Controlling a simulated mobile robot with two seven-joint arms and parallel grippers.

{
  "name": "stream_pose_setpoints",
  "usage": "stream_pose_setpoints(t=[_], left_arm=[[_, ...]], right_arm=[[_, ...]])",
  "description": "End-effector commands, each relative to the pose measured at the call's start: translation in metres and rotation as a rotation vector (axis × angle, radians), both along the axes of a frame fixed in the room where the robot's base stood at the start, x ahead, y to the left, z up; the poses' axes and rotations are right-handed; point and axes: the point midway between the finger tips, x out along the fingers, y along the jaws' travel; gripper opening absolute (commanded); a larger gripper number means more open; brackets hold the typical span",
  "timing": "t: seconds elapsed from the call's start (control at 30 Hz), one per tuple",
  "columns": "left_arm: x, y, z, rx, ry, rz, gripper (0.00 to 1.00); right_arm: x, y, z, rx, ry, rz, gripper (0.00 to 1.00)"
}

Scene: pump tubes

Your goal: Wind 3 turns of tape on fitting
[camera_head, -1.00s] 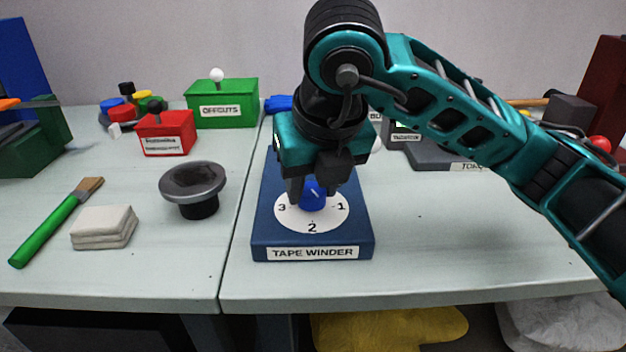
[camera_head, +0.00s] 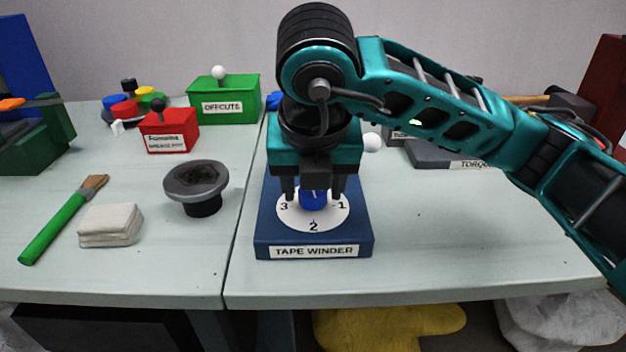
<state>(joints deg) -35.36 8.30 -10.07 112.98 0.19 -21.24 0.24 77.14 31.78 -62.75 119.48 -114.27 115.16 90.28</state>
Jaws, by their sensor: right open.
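The tape winder (camera_head: 313,251) is a dark blue box near the front of the table. Its white dial (camera_head: 295,220) shows the numbers 1, 2 and 3. A blue knob (camera_head: 313,200) stands at the dial's middle, with a light pointer mark on its top, partly hidden by my gripper. My right gripper (camera_head: 313,197) points down over the dial, open, with one finger on each side of the knob. I cannot tell whether the fingers touch it. The fitting is not clearly identifiable, and my left gripper is not in view.
A red grease pot (camera_head: 168,131) and a green offcuts box (camera_head: 225,100) stand behind. The table right of the winder is clear at the front.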

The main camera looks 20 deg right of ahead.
Motion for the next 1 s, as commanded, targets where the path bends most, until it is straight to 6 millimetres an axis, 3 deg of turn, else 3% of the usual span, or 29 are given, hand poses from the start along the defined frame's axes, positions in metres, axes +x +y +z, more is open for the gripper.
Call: stream_pose_setpoints(t=[0.23, 0.4, 1.0], left_arm=[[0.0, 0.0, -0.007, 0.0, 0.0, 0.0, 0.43], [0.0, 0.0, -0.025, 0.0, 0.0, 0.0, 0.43], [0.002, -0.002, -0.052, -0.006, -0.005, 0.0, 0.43]], right_arm=[[0.001, -0.001, -0.002, 0.001, -0.002, 0.036, 0.53], [0.0, -0.002, -0.005, 0.001, -0.003, 0.214, 0.53], [0.001, -0.004, -0.005, 0.001, -0.002, 0.635, 0.53]])
